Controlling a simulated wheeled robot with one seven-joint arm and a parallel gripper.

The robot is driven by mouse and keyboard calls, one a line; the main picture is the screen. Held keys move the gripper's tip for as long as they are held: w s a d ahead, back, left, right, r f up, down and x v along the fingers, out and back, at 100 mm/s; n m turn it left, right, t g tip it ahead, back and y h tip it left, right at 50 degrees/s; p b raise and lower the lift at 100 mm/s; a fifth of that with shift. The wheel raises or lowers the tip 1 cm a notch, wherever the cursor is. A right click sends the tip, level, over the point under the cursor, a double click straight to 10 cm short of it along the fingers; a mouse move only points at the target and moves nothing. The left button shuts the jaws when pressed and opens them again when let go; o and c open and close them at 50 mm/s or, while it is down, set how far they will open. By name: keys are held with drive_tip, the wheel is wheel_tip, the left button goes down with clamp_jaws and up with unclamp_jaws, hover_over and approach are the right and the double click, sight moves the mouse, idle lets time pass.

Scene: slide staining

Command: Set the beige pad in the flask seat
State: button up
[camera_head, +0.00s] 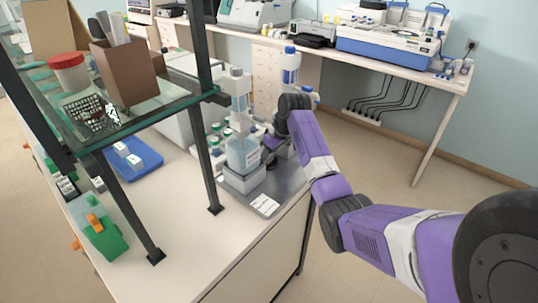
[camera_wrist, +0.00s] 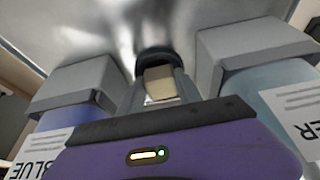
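The beige pad (camera_wrist: 159,83) is a small pale block, seen in the wrist view between the two grey fingers of my gripper (camera_wrist: 160,92). The fingers look closed against its sides. A dark round-edged recess or ring (camera_wrist: 155,55), possibly the flask seat, shows just beyond the pad; I cannot tell whether the pad touches it. In the head view my gripper (camera_head: 270,146) is low over the metal tray, partly behind a bottle. The pad cannot be made out there.

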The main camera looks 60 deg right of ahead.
drive_tip(key=o, duration=0.3)
drive_tip(key=shift+r, duration=0.1)
drive_tip(key=v, duration=1.2)
drive_tip(key=shift+b, duration=0.45)
